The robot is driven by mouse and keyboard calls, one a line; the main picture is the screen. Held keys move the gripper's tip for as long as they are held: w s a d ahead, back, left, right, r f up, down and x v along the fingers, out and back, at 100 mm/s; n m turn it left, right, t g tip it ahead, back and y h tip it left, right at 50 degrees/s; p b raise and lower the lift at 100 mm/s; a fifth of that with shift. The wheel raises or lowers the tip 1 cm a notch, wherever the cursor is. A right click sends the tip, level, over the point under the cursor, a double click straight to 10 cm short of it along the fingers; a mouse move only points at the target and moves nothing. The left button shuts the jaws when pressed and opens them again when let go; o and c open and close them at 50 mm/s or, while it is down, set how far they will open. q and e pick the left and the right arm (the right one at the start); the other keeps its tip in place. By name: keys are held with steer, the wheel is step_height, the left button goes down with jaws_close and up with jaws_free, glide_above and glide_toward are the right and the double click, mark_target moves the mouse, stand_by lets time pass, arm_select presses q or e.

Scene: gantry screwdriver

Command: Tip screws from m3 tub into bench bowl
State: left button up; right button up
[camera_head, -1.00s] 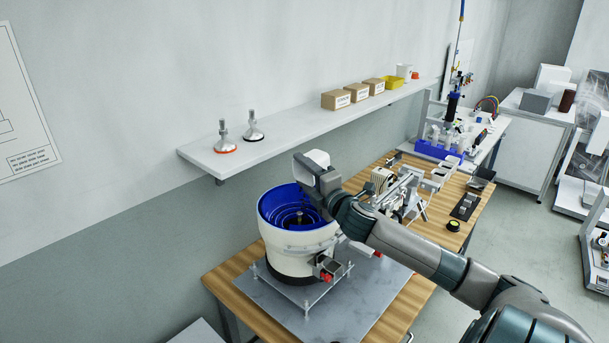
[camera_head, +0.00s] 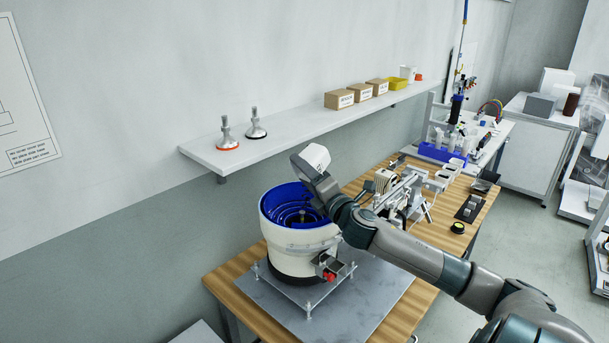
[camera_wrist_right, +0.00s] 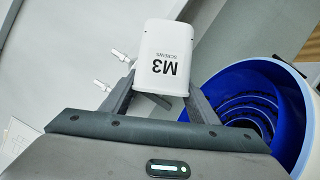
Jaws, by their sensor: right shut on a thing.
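The tub's mouth and any screws are hidden. My left gripper is out of view.
A wall shelf (camera_head: 285,132) behind the bowl carries metal feet, cardboard boxes (camera_head: 339,99) and a yellow bin (camera_head: 397,83). Bench machinery (camera_head: 405,190) stands right of the bowl. The bowl stands on a grey plate (camera_head: 350,310) on the wooden bench.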

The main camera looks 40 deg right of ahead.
mark_target(302, 150)
steer(key=shift+a+f+n+t+y+b, duration=0.1)
steer(key=shift+a+n+t+y+b, duration=0.1)
steer(key=shift+n+b, duration=0.4)
steer(key=shift+a+f+n+t+y+b, duration=0.15)
steer(key=shift+n+b, duration=0.25)
steer(key=shift+n, duration=0.4)
steer(key=shift+r, duration=0.15)
step_height(302, 150, up, 7)
steer(key=p, duration=0.6)
steer(key=shift+p, duration=0.35)
